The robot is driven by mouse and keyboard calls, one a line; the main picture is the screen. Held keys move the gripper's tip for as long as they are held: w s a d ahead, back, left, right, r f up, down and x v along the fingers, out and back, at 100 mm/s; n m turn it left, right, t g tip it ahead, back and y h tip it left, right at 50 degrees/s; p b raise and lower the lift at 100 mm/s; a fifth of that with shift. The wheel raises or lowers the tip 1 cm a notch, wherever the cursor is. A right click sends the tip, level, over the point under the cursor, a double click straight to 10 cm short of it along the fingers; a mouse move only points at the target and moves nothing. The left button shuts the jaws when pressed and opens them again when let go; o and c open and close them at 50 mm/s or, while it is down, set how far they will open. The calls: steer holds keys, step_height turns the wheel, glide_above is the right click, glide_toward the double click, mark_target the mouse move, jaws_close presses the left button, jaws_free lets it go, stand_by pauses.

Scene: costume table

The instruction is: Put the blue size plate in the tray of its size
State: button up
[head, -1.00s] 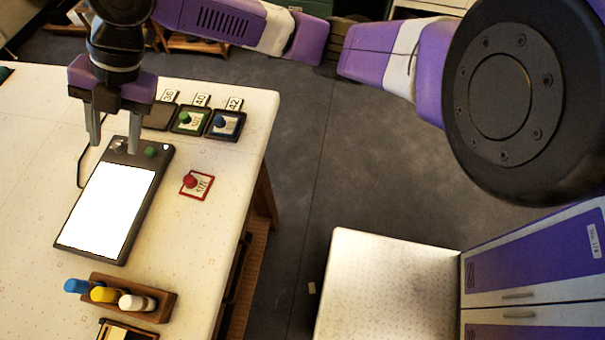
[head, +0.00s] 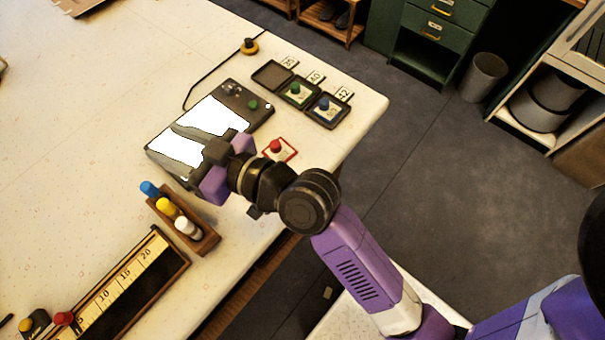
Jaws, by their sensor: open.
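The blue size plate (head: 326,111), a small plate with a blue knob, lies in the rightmost dark tray (head: 344,119), whose tag appears to read 42. The middle tray, tagged 40, holds a green-knobbed plate (head: 296,92). The leftmost tray (head: 271,75) is empty; its tag is too small to read surely. A red-rimmed plate with a red knob (head: 279,149) lies on the bare table. My gripper (head: 180,152) is open and empty over the bright panel, well to the left of the trays, apart from every plate.
The panel (head: 240,108) with a white screen lies under my gripper. A wooden rack (head: 205,243) with blue, yellow and white pegs and a ruled board (head: 130,285) stand nearer. A yellow knob (head: 249,47) with a cord is behind. The table's right edge runs close beside the trays.

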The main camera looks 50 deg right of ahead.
steer(key=s+d+f+m+h, duration=0.1)
steer(key=s+f, duration=0.1)
steer(key=s, duration=0.1)
steer(key=s+d+f+m+h, duration=0.1)
steer(key=s+f, duration=0.1)
steer(key=s, duration=0.1)
steer(key=s+d+f+m+h, duration=0.1)
steer(key=s+f, duration=0.1)
steer(key=s, duration=0.2)
steer(key=shift+f+m, duration=0.25)
steer(key=shift+m, duration=0.05)
steer(key=shift+m+g+h, duration=0.4)
steer(key=shift+g+h, duration=0.1)
steer(key=shift+h, duration=0.4)
steer(key=s, duration=0.2)
steer(key=s+d+f, duration=0.1)
steer(key=s, duration=0.1)
steer(key=s+d+f, duration=0.1)
steer(key=s, duration=0.2)
steer(key=shift+d+f, duration=0.1)
steer(key=shift+d, duration=0.1)
steer(key=s+d+r+n, duration=0.1)
steer(key=s+d, duration=0.2)
steer(key=s, duration=0.4)
steer(key=s+d+r+n, duration=0.1)
steer(key=s+d, duration=0.2)
steer(key=s, duration=0.4)
steer(key=shift+s+g, duration=0.2)
steer(key=shift+g, duration=0.1)
